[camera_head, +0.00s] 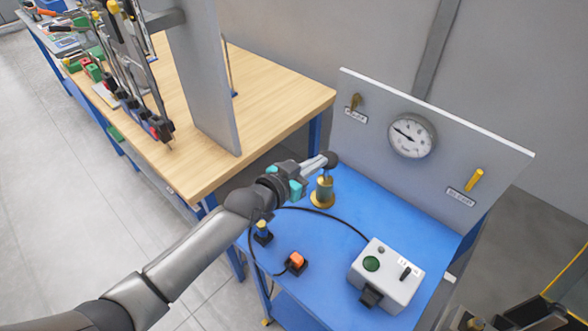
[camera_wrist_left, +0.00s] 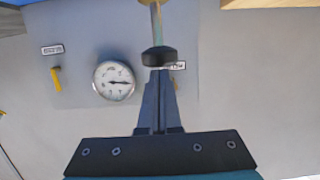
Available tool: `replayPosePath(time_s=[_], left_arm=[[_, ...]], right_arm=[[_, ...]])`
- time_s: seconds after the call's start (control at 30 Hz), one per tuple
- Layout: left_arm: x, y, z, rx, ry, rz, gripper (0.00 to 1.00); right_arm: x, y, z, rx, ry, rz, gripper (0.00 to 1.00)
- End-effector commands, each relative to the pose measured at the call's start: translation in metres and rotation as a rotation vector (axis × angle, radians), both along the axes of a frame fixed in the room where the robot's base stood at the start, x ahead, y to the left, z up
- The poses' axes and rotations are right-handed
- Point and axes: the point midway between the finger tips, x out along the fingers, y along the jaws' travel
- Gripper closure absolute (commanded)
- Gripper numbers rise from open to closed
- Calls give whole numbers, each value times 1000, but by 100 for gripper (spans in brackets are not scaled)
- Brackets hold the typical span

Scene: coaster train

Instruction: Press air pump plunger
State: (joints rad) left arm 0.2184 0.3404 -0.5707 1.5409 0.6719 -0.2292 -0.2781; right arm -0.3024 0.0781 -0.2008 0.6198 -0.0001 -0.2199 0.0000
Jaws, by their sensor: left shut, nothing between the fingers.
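The air pump (camera_head: 322,191) stands on the blue table, with a brass base and an upright cylinder. Its black plunger knob (camera_head: 331,158) sits at the top; in the left wrist view the knob (camera_wrist_left: 158,57) shows on a pale rod (camera_wrist_left: 156,20). My left gripper (camera_head: 325,161) reaches in from the left, shut and empty, its fingertips right at the knob. In the left wrist view the closed fingertips (camera_wrist_left: 160,76) overlap the knob's edge; I cannot tell whether they touch. My right gripper is not in view.
The grey panel behind carries a round gauge (camera_head: 412,136), a yellow lever (camera_head: 474,180) and a brass valve (camera_head: 354,101). A control box (camera_head: 387,273), an orange button (camera_head: 297,260) and a cable share the blue table (camera_head: 420,236). A wooden workbench (camera_head: 270,90) stands at the left.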

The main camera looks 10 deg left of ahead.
Motion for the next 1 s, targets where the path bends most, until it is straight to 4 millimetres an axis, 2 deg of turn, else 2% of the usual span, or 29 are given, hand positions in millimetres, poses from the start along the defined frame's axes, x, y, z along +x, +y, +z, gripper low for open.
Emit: replayPosePath(time_s=[0.03, 0.2, 0.43, 0.6, 1.0], left_arm=[[-10, 7, -3, 7, 9, 0, 100], [-33, 22, 5, 5, 7, 1, 100], [-56, 37, 14, 3, 3, 1, 100], [-62, 42, 17, 2, 0, 1, 100], [-62, 42, 18, 0, -2, 1, 100]], right_arm=[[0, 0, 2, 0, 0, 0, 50], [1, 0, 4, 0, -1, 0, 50], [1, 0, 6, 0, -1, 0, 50], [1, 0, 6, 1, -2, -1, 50], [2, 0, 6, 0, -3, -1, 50]])
